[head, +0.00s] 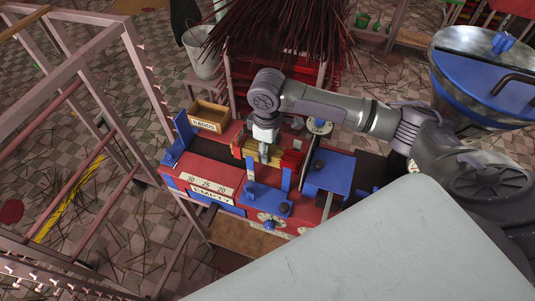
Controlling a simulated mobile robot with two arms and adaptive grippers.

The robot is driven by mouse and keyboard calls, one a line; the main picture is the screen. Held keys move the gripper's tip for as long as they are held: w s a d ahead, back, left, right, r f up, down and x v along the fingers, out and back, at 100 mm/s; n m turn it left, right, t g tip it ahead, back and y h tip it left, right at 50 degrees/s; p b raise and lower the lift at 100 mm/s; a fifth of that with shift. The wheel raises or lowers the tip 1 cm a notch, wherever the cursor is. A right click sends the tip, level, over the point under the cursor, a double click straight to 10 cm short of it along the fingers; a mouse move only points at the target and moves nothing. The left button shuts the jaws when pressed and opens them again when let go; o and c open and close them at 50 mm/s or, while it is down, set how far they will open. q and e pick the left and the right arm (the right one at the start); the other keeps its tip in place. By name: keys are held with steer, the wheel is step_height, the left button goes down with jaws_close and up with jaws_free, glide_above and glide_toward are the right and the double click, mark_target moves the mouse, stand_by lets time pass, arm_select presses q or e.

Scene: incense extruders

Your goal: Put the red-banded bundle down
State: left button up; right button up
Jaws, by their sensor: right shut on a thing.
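My right arm reaches in from the right, and its gripper (264,157) points down over the middle of the red and blue bench. It is shut on a bundle of tan and red sticks (285,160), which I take to be the red-banded bundle; the fingers hide part of it. The bundle lies roughly level, low over the bench between upright blue guides. I cannot tell whether it touches the surface below. My left gripper is not in view.
An open wooden box labelled BANDS (210,113) stands at the bench's back left. The red front-left top (195,172) is bare beside an EMPTY label (211,197). A blue plate (331,173) stands right of the bundle. A pink rack (125,75) rises at left.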

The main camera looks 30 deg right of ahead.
step_height(320, 180, down, 3)
steer(key=shift+f, duration=0.35)
arm_select(q)
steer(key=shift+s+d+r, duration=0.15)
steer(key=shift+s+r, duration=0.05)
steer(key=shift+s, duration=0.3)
steer(key=shift+p, duration=0.3)
arm_select(e)
steer(key=shift+f, duration=0.1)
